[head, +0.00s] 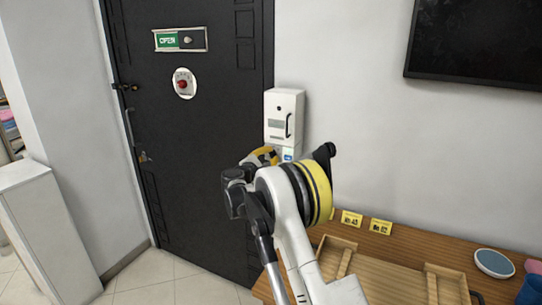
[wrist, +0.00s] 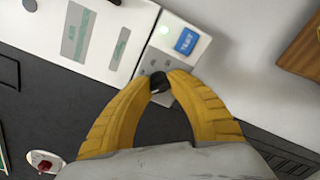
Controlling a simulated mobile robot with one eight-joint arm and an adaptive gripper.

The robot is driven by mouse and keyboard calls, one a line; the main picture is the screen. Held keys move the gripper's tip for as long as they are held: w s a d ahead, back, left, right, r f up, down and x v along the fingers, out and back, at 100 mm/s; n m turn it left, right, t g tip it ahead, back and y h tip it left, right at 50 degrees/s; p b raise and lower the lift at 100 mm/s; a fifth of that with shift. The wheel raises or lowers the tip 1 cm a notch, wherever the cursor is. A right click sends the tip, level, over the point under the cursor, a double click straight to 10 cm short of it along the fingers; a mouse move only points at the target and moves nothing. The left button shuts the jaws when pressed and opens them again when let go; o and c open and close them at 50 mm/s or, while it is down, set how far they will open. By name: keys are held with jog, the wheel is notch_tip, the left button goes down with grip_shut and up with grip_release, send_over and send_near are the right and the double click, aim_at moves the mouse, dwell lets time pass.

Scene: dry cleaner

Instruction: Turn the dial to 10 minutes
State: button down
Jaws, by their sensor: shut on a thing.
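My gripper (wrist: 160,84) is shut on a small black dial (wrist: 158,81) on the lower panel of a white wall box (head: 284,112). The yellow fingertips are on either side of the dial, which points out between them. Its markings and exact setting cannot be read. In the head view my gripper (head: 268,155) is in front of the box's lower part, and my arm hides the dial.
A black door (head: 200,140) left of the box carries a red knob on a white plate (head: 183,84) and a green OPEN slider (head: 180,40). Below right, a wooden counter (head: 400,250) holds yellow number cards (head: 352,218), a wooden tray and a round blue-topped dish (head: 494,263).

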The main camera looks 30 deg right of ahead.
jog(key=m, duration=0.8)
jog(key=shift+m, duration=0.4)
dwell(0.5)
jog(key=c, duration=1.2)
grip_release()
jog(key=shift+a, duration=0.1)
jog(key=v, duration=1.2)
jog(key=shift+s, duration=0.2)
